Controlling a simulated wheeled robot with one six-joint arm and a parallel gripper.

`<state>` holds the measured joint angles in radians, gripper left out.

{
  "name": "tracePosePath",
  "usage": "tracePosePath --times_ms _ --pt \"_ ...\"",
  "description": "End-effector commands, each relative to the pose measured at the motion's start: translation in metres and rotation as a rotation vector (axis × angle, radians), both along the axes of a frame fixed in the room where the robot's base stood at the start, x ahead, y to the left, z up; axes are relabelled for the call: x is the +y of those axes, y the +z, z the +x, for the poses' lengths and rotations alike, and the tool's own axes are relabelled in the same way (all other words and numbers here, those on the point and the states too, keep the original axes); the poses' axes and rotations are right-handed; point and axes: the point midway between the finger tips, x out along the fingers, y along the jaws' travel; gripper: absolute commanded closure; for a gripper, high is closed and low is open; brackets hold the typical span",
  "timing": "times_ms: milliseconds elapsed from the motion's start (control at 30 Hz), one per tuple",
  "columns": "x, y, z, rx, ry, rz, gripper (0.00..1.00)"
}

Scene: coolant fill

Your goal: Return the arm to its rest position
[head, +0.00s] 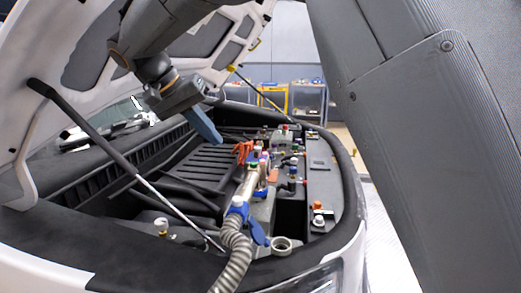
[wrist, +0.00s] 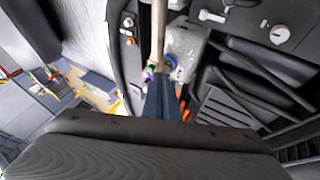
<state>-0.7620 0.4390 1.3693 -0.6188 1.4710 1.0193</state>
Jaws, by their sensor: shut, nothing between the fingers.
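My gripper (head: 212,136) hangs from my arm below the raised hood, above the left-middle part of the engine bay. Its blue fingers are together, with nothing between them, and they point down. In the wrist view the fingers (wrist: 160,92) show as one dark blue shape over the bay. A ribbed grey hose (head: 234,258) with blue fittings runs along the metal pipe (head: 249,187) in the bay, to the right of and below my gripper. My gripper appears apart from the hose and the pipe.
The open hood (head: 90,50) is close above my arm. A thin hood strut (head: 130,170) crosses the left of the bay. An open round filler neck (head: 281,245) is at the front. Shelves with bins (head: 290,97) stand behind the car.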

Motion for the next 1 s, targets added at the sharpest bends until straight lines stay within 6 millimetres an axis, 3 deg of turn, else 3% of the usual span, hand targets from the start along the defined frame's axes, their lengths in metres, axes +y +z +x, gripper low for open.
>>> tracePosePath --times_ms 367,567,667,767,900,1000 --pt "-0.068 -0.050 -0.002 0.143 0.050 0.042 1.00" --pt "-0.124 -0.094 -0.019 0.251 0.093 0.104 1.00" --pt "-0.165 -0.125 -0.040 0.315 0.116 0.162 1.00" --pt "-0.210 -0.161 -0.073 0.370 0.136 0.243 1.00" --pt "-0.262 -0.206 -0.130 0.402 0.152 0.358 1.00" --pt "-0.288 -0.231 -0.169 0.398 0.152 0.421 1.00"
